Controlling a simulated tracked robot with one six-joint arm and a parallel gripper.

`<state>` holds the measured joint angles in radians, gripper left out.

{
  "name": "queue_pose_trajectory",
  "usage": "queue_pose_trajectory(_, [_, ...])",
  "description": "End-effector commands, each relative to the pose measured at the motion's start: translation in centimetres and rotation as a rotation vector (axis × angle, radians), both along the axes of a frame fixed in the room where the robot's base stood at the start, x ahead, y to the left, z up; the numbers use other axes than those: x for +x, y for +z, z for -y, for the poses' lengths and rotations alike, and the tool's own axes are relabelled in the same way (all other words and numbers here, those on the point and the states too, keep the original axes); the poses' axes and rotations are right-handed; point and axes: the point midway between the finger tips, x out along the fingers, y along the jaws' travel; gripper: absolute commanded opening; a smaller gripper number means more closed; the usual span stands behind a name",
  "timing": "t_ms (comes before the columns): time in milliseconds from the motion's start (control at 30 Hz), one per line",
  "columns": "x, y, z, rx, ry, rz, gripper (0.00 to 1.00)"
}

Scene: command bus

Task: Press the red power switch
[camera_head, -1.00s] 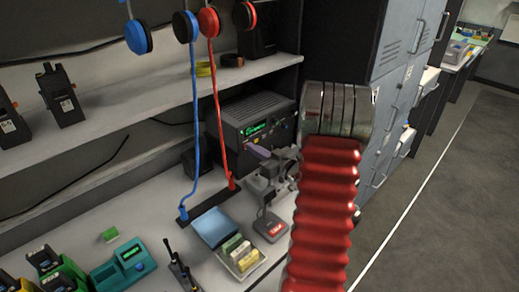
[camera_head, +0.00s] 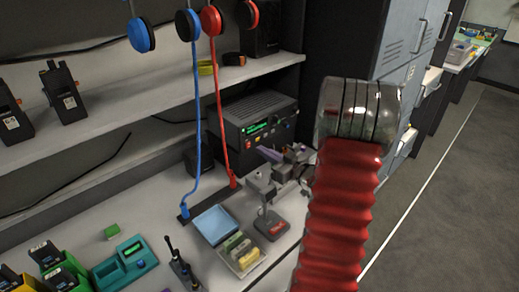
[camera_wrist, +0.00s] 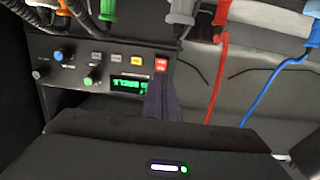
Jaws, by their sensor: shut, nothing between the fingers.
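The red power switch (camera_wrist: 161,64) is a small red button on the front panel of a black radio unit (camera_wrist: 105,72), beside a row of other buttons, in the wrist view. My gripper (camera_wrist: 161,82) is shut and empty, its dark purple fingertips just beside the red switch and overlapping the panel near the green display (camera_wrist: 128,87). I cannot tell whether the tips touch the panel.
A desk microphone (camera_head: 271,224), a blue tray (camera_head: 214,225) and a box of small blocks (camera_head: 240,254) lie on the bench near my arm. Blue (camera_head: 193,120) and red (camera_head: 219,110) cables hang beside the radio. Grey lockers (camera_head: 400,50) stand to the right.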

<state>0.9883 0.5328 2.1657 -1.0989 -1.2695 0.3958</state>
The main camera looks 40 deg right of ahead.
Motion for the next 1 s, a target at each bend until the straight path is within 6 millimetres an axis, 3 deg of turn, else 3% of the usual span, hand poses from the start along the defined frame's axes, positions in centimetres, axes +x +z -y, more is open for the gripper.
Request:
queue_pose_trajectory(200, [-3.8,0.3,0.3,0.002,-0.004,-0.002,0.0])
queue_pose_trajectory(500, [-7.9,0.6,0.4,0.002,-0.004,-0.003,0.0])
queue_pose_trajectory(700, [-9.0,0.7,0.4,0.002,-0.002,-0.002,0.0])
queue_pose_trajectory(1000, [-9.0,0.7,0.4,0.002,-0.001,-0.003,0.0])
